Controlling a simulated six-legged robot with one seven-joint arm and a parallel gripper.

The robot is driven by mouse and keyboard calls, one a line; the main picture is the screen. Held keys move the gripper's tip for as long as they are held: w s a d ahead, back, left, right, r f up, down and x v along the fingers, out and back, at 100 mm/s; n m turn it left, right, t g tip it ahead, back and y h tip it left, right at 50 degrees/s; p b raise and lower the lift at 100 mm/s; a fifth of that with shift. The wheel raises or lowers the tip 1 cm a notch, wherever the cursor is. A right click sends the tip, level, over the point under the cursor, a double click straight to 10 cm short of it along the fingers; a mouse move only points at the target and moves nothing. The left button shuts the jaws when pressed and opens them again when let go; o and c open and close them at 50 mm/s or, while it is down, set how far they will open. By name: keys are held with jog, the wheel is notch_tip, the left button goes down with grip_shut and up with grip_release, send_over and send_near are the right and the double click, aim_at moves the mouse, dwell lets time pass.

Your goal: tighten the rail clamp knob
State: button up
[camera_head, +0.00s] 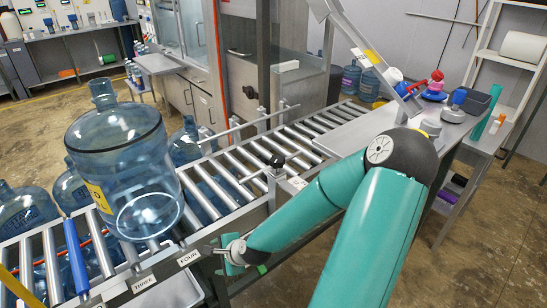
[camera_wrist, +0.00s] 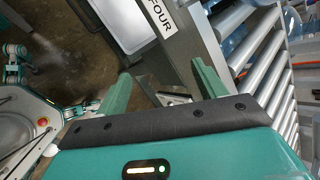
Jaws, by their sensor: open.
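A black round knob (camera_head: 277,160) tops a post on the near side of the roller conveyor, by the guide rail. Another dark knob (camera_head: 249,92) shows at the far side rail. I cannot tell which one is the rail clamp knob. My gripper (camera_head: 232,256) is low in front of the near conveyor frame, right of the FOUR label and below the near knob. In the wrist view my gripper (camera_wrist: 163,84) has its two teal fingers apart. A small pale metal part (camera_wrist: 174,98) shows between them; I cannot tell what it is. No knob is clear in that view.
A large clear blue jug (camera_head: 122,160) stands on the conveyor (camera_head: 150,280) at left. More jugs (camera_head: 22,210) stand behind it. The FOUR label (camera_wrist: 160,18) and rollers (camera_wrist: 262,50) show in the wrist view. A bench with bottles (camera_head: 453,115) stands at right. Floor at lower right is clear.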

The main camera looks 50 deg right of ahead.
jog(key=w+d+r+m+t+h, duration=0.1)
jog(key=d+r+m+t+h, duration=0.15)
jog(key=d+m, duration=0.25)
jog(key=m+t+h, duration=0.3)
jog(key=m+h, duration=0.7)
jog(key=m, duration=0.5)
send_near(276, 156)
jog(key=x, duration=1)
jog(key=shift+f, duration=0.25)
jog(key=c, duration=1)
